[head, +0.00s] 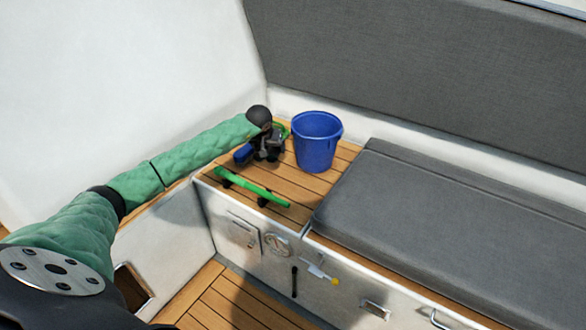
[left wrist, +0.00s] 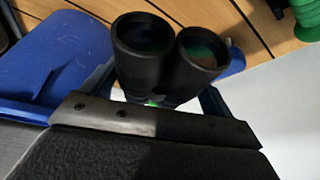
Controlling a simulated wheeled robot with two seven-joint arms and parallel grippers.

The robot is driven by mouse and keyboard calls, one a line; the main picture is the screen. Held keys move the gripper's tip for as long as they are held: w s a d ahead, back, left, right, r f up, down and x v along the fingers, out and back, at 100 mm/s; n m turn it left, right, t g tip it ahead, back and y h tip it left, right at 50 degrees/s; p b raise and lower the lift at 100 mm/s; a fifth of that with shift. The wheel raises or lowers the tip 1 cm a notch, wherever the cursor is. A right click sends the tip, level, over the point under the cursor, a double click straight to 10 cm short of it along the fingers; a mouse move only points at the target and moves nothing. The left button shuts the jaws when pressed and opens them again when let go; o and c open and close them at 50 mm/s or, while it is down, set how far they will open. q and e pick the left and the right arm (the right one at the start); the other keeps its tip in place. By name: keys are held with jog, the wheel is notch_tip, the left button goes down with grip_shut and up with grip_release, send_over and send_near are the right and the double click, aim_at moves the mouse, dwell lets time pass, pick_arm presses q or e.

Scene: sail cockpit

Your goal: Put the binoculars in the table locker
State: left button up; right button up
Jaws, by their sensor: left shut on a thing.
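The black binoculars (left wrist: 150,50) show large in the left wrist view, their two round lenses facing the camera. My left gripper (head: 267,148) is shut on them, low over the slatted wooden top at the end of my green-sleeved arm. In the head view the gripper and wrist hide most of the binoculars. I cannot tell whether they touch the wood. The table locker cannot be clearly made out. My right gripper is not in view.
A blue bucket (head: 316,143) stands right of the gripper on the slatted wooden top (head: 300,212). A green bar-like object (head: 251,187) with dark ends lies in front. A grey cushion (head: 430,225) fills the bench to the right. Fittings line the white front below.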

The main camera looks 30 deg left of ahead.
pick_arm(q)
jog(key=shift+f, duration=0.65)
jog(key=p, duration=0.1)
send_near(271, 171)
jog(key=x, duration=0.5)
jog(key=shift+w+r, duration=0.1)
jog(key=shift+w, duration=0.15)
jog(key=shift+f, duration=0.45)
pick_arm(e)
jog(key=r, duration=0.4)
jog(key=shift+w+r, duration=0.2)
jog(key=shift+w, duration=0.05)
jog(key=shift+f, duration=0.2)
pick_arm(q)
jog(key=shift+f, duration=0.1)
jog(key=o, duration=1.1)
jog(key=shift+o, duration=0.7)
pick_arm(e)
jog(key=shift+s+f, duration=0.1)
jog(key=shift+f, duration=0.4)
